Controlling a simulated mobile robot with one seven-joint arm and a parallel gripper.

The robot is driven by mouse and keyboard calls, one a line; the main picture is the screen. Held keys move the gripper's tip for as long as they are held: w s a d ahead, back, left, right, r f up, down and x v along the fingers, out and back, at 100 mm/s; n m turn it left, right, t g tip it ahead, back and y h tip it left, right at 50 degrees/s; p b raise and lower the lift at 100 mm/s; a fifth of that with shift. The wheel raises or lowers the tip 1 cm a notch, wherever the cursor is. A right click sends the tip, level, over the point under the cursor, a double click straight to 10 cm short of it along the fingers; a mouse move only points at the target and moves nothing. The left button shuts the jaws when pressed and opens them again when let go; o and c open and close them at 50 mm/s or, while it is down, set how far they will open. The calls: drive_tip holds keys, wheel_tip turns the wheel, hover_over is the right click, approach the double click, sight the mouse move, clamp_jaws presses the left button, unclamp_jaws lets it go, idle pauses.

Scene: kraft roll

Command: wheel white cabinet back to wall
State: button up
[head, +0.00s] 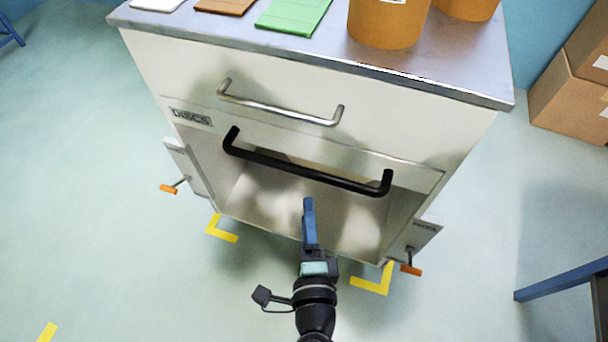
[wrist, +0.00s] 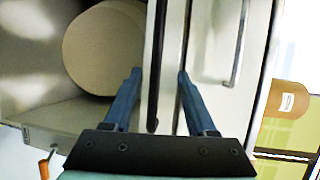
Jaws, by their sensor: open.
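The white cabinet (head: 200,75) stands in front of me with a grey top, a silver handle (head: 280,108) on its upper drawer and a black bar handle (head: 305,173) below. An open compartment under the black handle shows a pale round roll (wrist: 105,48) in the wrist view. Orange-tipped levers stick out low at the left (head: 168,189) and right (head: 411,270). My gripper (head: 308,205) points at the cabinet, just below the black handle in the head view. In the wrist view its blue fingers (wrist: 159,75) are apart, with the black bar between them in the picture; contact is unclear.
Yellow corner marks (head: 371,286) lie on the floor by the cabinet's front. Orange-brown rolls (head: 388,22) and a green pad (head: 295,14) rest on top. Cardboard boxes (head: 570,100) stand right; a blue-framed piece (head: 560,280) is lower right. The left floor is mostly clear.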

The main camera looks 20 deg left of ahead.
sight(304, 176)
drive_tip(key=x, duration=1.2)
drive_tip(key=shift+w+a+f+p, duration=0.2)
drive_tip(key=shift+w+f+p, duration=0.1)
drive_tip(key=shift+f+p, duration=0.05)
clamp_jaws()
idle(1.0)
